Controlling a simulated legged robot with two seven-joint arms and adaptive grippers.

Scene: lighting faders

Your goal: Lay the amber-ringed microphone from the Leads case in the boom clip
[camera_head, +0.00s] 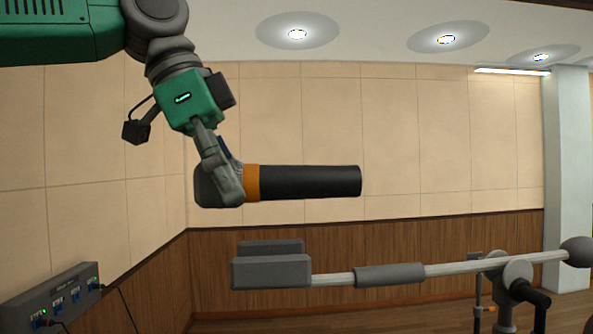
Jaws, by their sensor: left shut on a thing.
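The amber-ringed microphone (312,182) is a black cylinder with an orange band near its left end. It lies level in the air, its plain end pointing right. My left gripper (226,185) is shut on its left end, which the fingers partly hide. The boom clip (271,271) is a grey block with two raised sides at the left end of a pale boom. In the picture, the microphone is above the clip with a gap between them. The Leads case and my right gripper are not in view.
The boom (450,268) runs right to a dark round weight (577,251), on a stand with a joint (513,272). A grey panel box (55,300) with cables is at the lower left. The space around the microphone looks clear.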

